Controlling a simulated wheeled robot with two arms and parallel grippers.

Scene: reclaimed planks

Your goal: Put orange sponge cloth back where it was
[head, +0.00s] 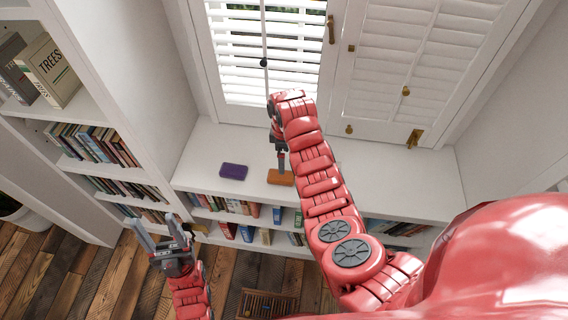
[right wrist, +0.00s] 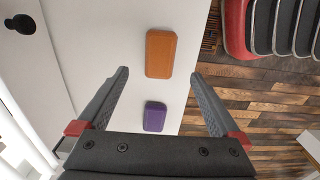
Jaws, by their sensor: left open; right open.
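The orange sponge cloth (head: 281,178) lies flat on the white window shelf (head: 400,185), near its front edge. In the right wrist view the orange sponge cloth (right wrist: 160,53) appears just past the fingertips, in line with the gap between them. My right gripper (head: 282,160) is over the shelf at the orange cloth, partly hidden by my arm. Its fingers (right wrist: 160,76) are spread with nothing between them; contact with the cloth cannot be told. My left gripper (head: 154,223) is open and empty, over the floor left of the shelf.
A purple sponge (head: 233,171) lies on the shelf left of the orange cloth. Books (head: 227,230) fill compartments below, and a bookcase (head: 95,100) stands at left. Shuttered windows (head: 425,60) rise behind. A wooden crate (head: 268,304) is on the floor. The shelf's right part is clear.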

